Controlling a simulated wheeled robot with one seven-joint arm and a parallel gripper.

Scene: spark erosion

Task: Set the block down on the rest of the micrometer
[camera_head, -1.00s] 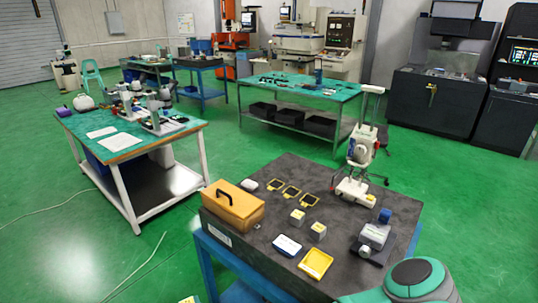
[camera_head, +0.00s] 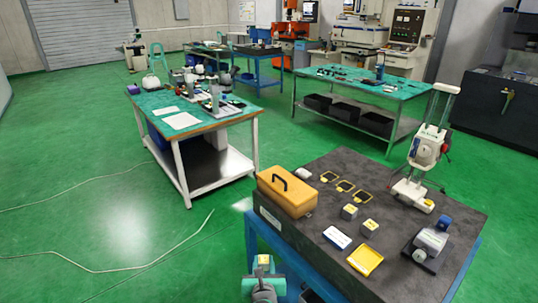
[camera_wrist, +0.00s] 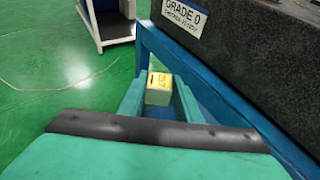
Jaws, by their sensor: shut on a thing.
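My gripper (camera_head: 263,268) is shut on a small pale block (camera_head: 263,260) with a yellow marked top. In the wrist view the block (camera_wrist: 158,88) sits between my gripper's two teal fingers (camera_wrist: 160,92), beside the blue table frame and below the granite top. A grey device with a blue knob (camera_head: 432,241) stands on a dark base at the right of the granite table; it may be the micrometer. Its rest is too small to make out. My gripper is far to the left of it, off the table's near side.
The granite table (camera_head: 325,262) bears a yellow case (camera_head: 287,194), two similar blocks (camera_head: 349,212), a yellow tray (camera_head: 365,259), a blue-white card (camera_head: 337,237) and a white column instrument (camera_head: 418,180). The blue table frame (camera_wrist: 190,75) is close to my gripper. Green floor lies open at left.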

